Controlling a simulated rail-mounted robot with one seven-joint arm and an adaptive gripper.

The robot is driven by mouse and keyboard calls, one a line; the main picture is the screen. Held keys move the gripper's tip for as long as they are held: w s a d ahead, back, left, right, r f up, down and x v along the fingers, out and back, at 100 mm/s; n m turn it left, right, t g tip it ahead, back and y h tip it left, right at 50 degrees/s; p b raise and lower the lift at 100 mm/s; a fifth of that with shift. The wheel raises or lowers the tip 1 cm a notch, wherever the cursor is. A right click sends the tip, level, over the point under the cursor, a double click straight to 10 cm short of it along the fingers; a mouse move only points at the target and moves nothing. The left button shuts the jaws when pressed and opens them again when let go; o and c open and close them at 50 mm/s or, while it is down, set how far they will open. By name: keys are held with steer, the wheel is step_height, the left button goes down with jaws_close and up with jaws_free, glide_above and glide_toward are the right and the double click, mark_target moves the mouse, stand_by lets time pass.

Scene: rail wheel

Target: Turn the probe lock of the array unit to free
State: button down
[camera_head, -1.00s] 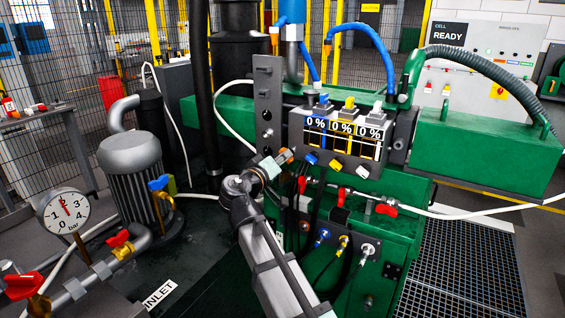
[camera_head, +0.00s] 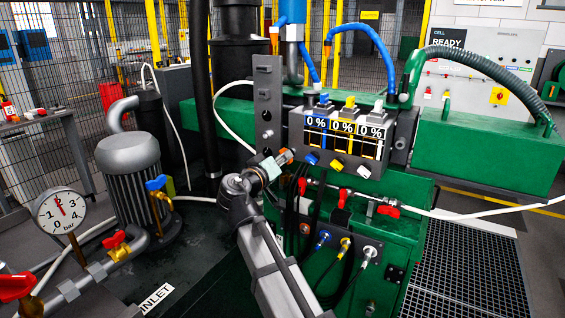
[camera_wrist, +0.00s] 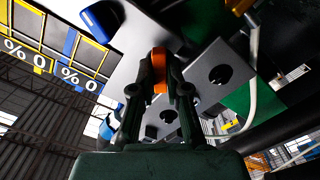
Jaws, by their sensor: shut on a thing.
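The array unit (camera_head: 343,131) is a dark box with three columns, each reading 0 %, and blue, yellow and white knobs below. At its lower left, my gripper (camera_head: 281,160) reaches in from below. In the wrist view, my gripper (camera_wrist: 160,85) is shut on an orange part (camera_wrist: 159,62), which looks like the probe lock's handle. The orange part lies between the fingertips, in front of a grey metal plate (camera_wrist: 213,72) with round holes. The fingers hide its base, and I cannot read any lock marking.
A grey upright plate with holes (camera_head: 267,100) stands just left of the array unit. Red-handled valves (camera_head: 386,210) and hose plugs (camera_head: 345,243) sit below right. A pump (camera_head: 130,165) and pressure gauge (camera_head: 61,212) stand at left.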

steer(key=shift+m+b, duration=1.4)
steer(key=shift+b, duration=1.3)
steer(key=shift+m+b, duration=0.3)
steer(key=shift+b, duration=0.6)
steer(key=shift+m+b, duration=2.1)
steer(key=shift+b, duration=1.25)
steer(key=c, duration=1)
jaws_free()
steer(key=shift+c, duration=0.2)
steer(key=shift+s, duration=0.1)
steer(key=v, duration=0.7)
